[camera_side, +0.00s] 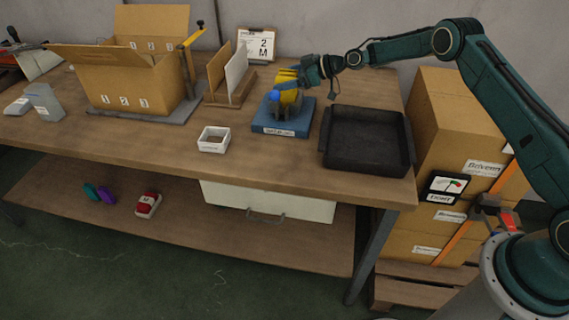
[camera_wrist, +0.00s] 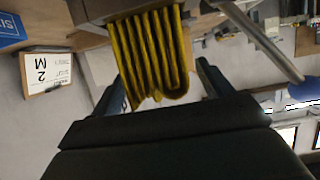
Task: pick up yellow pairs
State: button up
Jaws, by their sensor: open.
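The yellow pairs (camera_wrist: 150,55) show in the wrist view as a row of upright folded yellow strips hanging between my gripper's (camera_wrist: 160,78) two fingers. My gripper reaches in from the right, with fingers spread on either side of the yellow. Whether the fingers touch the yellow cannot be told.
A black tray (camera_side: 366,168) lies right of the stand. A small white box (camera_side: 213,140) is at the left front. Wooden dividers (camera_side: 222,80) and an open carton (camera_side: 130,85) stand further left. A "2 M" card (camera_side: 257,44) stands behind. Stacked cartons (camera_side: 455,120) are at the right.

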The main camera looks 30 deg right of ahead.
dwell(0.4)
jog(key=c, duration=1.1)
jog(key=shift+r, duration=0.1)
notch_tip(320, 180, up, 20)
dwell(0.5)
